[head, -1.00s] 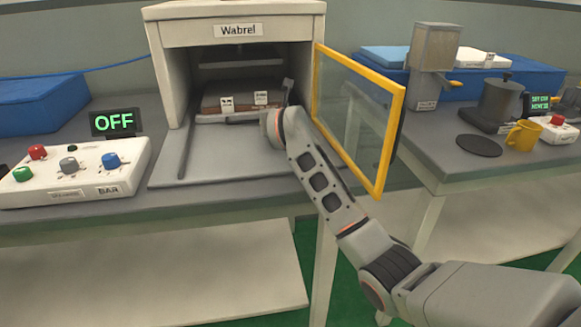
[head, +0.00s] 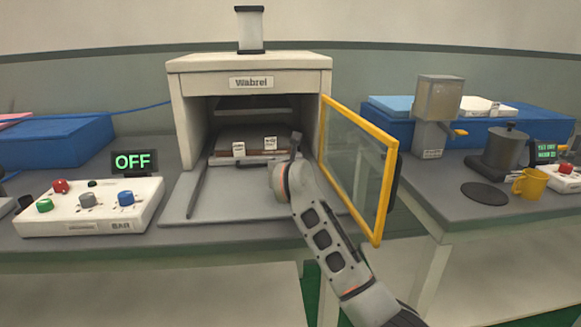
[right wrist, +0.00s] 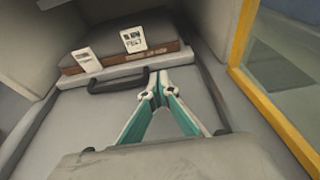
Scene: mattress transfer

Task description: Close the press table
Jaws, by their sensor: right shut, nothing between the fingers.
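The Wabrel press (head: 320,68) stands open at the centre of the head view. Its table is a grey slab (right wrist: 70,83) with a dark handle (right wrist: 118,80) on its front edge, sitting inside the opening. A brown block (head: 255,145) with two white labels lies on the table. My right gripper (right wrist: 152,76) is shut and empty, its teal fingers meeting just right of the handle; I cannot tell whether they touch the table. In the head view my right wrist hides part of the plate before the press. My left gripper is not in view.
A yellow-framed glass door (head: 376,190) stands open right of my right arm. A control box (head: 90,207) with coloured knobs and an OFF display (head: 133,161) are at the left. A grey plate with rails (head: 215,205) extends in front of the press.

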